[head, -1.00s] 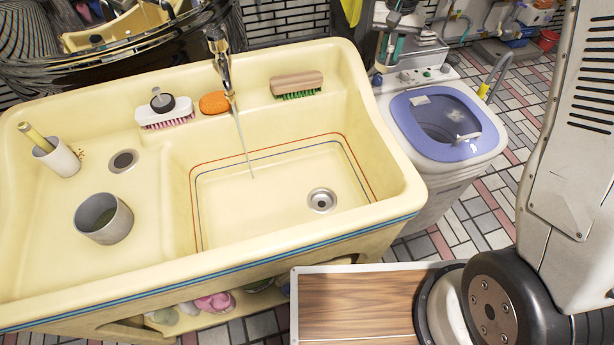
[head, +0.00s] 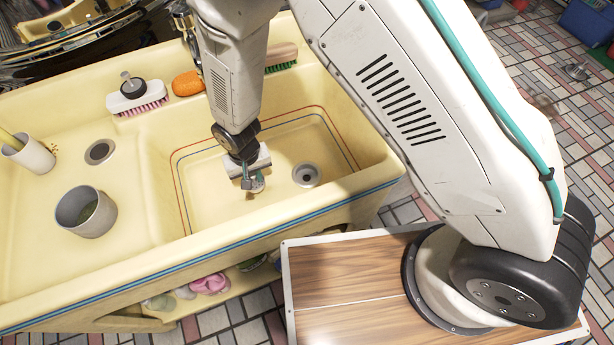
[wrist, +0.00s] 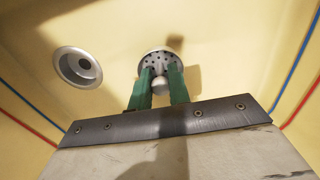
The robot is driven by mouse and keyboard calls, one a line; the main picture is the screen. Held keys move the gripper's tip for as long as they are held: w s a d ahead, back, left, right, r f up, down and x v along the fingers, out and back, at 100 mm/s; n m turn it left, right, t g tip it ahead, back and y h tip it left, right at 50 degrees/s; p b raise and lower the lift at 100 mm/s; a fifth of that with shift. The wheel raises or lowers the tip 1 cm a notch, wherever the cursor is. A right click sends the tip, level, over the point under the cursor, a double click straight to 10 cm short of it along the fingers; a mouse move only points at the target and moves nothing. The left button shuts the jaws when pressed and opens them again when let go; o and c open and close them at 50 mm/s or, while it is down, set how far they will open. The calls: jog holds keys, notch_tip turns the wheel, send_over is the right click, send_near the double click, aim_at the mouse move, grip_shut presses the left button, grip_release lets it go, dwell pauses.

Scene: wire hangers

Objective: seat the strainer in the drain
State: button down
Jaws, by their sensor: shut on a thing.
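The strainer (wrist: 160,58) is a small pale metal disc with dark holes and a round knob. It shows only partly below my gripper in the head view (head: 258,185). My gripper (wrist: 161,86), with green fingers, is shut on the strainer's knob. In the head view my gripper (head: 249,177) hangs down inside the sink basin, left of the drain. The drain (head: 306,174) is a round metal ring with a dark hole, open and uncovered. In the wrist view the drain (wrist: 78,67) lies left of the strainer, apart from it. The strainer's height above the floor is unclear.
The cream sink (head: 140,235) has raised basin walls around my gripper. A grey cup (head: 86,212), a white cup (head: 30,157), a white brush (head: 138,95) and an orange sponge (head: 188,83) stand on its left and back ledges. The basin floor around the drain is clear.

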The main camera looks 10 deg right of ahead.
jog(key=shift+s+d+f, duration=0.2)
jog(key=shift+d+f, duration=0.1)
jog(key=w+d, duration=0.1)
jog(key=d, duration=0.3)
jog(key=w+d+f, duration=0.1)
jog(key=d, duration=0.4)
jog(key=w+d, duration=0.2)
jog(key=d, duration=0.3)
jog(key=shift+d+f, duration=0.2)
jog(key=shift+d, duration=0.05)
notch_tip(320, 180, down, 4)
jog(key=shift+w+r, duration=0.1)
jog(key=shift+r, duration=0.15)
jog(key=c, duration=1.3)
grip_release()
